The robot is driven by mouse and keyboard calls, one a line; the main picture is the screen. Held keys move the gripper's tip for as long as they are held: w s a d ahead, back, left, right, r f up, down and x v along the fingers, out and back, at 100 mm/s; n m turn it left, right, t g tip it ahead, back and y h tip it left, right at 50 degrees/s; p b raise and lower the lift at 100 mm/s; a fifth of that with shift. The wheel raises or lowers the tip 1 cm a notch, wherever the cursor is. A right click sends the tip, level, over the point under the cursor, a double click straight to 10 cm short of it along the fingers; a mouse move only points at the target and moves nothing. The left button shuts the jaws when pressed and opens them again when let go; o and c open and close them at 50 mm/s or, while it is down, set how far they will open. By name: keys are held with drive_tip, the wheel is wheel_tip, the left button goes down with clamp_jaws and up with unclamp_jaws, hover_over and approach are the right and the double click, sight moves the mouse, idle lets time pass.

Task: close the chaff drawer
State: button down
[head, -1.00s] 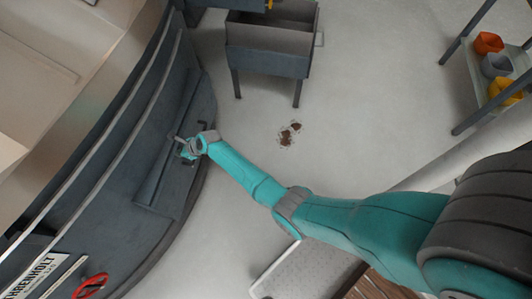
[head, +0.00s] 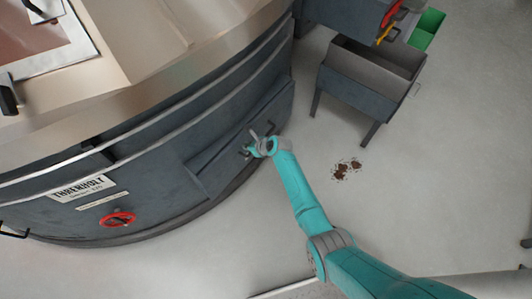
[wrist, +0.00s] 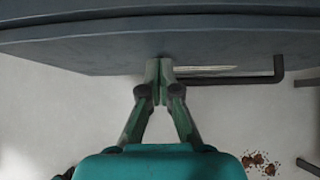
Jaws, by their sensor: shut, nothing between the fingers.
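The chaff drawer appears to be the dark grey curved front panel (head: 220,165) low on the side of the round machine. Its top edge stands slightly proud, but I cannot tell how far out it is. In the wrist view a dark panel (wrist: 100,60) spans the top, with a black bar handle (wrist: 250,79) below it, right of my fingers. My gripper (head: 250,147) is at the panel front in the head view. In the wrist view my gripper (wrist: 160,68) is shut and empty, its tips at the panel's lower edge. Whether they touch it is unclear.
A grey bin on legs (head: 365,85) stands right of the machine, with a green box (head: 427,30) behind it. Brown debris (head: 346,169) lies on the pale floor. A red handwheel (head: 118,219) and a nameplate (head: 82,189) are on the machine. The right floor is mostly clear.

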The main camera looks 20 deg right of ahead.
drive_tip(key=v, duration=1)
drive_tip(key=shift+s+d, duration=0.35)
drive_tip(key=shift+s, duration=0.05)
drive_tip(key=shift+f, duration=0.1)
drive_tip(key=s+d+n+t+h, duration=0.2)
drive_tip(key=s+n, duration=0.5)
drive_tip(key=s, duration=0.7)
drive_tip(key=s+d+n+t+h, duration=0.2)
drive_tip(key=s+n, duration=0.4)
drive_tip(key=s, duration=0.9)
drive_tip(key=s+r+n+t, duration=0.1)
drive_tip(key=s+r+n, duration=0.7)
drive_tip(key=r, duration=0.4)
drive_tip(key=s+d+r+n+t+h, duration=0.1)
drive_tip(key=s+r+n+t, duration=0.1)
drive_tip(key=s+r+n, duration=0.5)
drive_tip(key=s+r, duration=0.4)
drive_tip(key=r, duration=0.2)
drive_tip(key=shift+d+r+n+t, duration=0.25)
drive_tip(key=shift+r+n+t, duration=0.05)
drive_tip(key=shift+r+n, duration=0.1)
